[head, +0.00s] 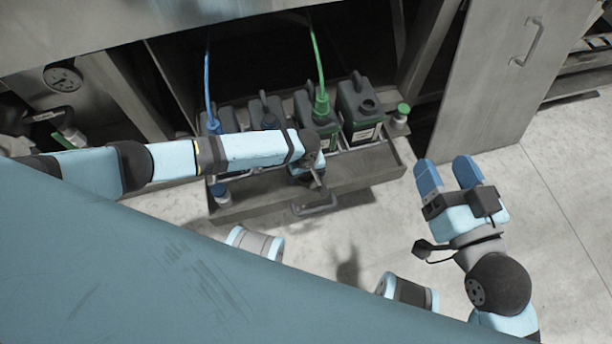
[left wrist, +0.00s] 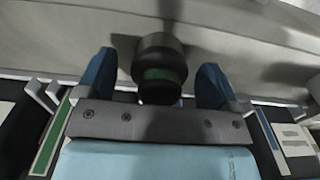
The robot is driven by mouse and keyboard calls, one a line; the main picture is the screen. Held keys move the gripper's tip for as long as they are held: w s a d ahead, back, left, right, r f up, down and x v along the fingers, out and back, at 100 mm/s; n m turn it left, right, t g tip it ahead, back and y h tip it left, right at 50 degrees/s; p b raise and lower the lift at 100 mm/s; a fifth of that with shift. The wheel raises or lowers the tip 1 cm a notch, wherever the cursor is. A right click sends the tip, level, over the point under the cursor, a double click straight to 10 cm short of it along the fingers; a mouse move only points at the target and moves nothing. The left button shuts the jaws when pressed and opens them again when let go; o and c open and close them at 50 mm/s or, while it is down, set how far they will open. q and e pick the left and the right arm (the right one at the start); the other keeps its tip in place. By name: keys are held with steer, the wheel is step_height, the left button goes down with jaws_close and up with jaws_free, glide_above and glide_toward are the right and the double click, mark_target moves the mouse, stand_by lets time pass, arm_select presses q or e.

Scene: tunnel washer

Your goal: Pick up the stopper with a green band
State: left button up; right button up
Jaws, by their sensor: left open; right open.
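The stopper with a green band (left wrist: 160,68) is dark grey and round, and shows in the left wrist view between the two blue fingers of my left gripper (left wrist: 155,80). The fingers are open, with a gap on each side of it. In the head view my left gripper (head: 309,172) points down over the front of the metal tray (head: 255,207); I cannot make out the stopper under it there. My right gripper (head: 450,176) is open and empty over the floor, right of the tray.
Several dark canisters (head: 357,118) stand in the tray. A blue hose (head: 207,75) and a green hose (head: 317,55) run down to them. A green-topped piece (head: 402,110) is at the tray's right end, a blue-banded one (head: 221,192) at its front left. A cabinet door (head: 500,75) stands at right.

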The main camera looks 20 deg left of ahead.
arm_select(q)
steer(key=shift+c, duration=0.4)
steer(key=c, duration=1.1)
arm_select(e)
step_height(320, 180, up, 8)
steer(key=t+p, duration=0.3)
steer(key=p, duration=0.4)
arm_select(q)
step_height(320, 180, up, 20)
steer(key=p, duration=0.2)
steer(key=shift+r, duration=0.15)
arm_select(e)
steer(key=d+f+g+h, duration=0.3)
steer(key=f, duration=0.4)
steer(key=shift+s+f+m, duration=0.2)
steer(key=shift+f+m, duration=0.2)
arm_select(q)
steer(key=shift+r+p, duration=0.2)
steer(key=shift+p, duration=0.35)
arm_select(e)
steer(key=shift+d+f+g, duration=0.35)
steer(key=shift+d+g, duration=0.1)
steer(key=shift+g, duration=0.05)
steer(key=shift+s+f+h, duration=0.15)
steer(key=shift+h, duration=0.15)
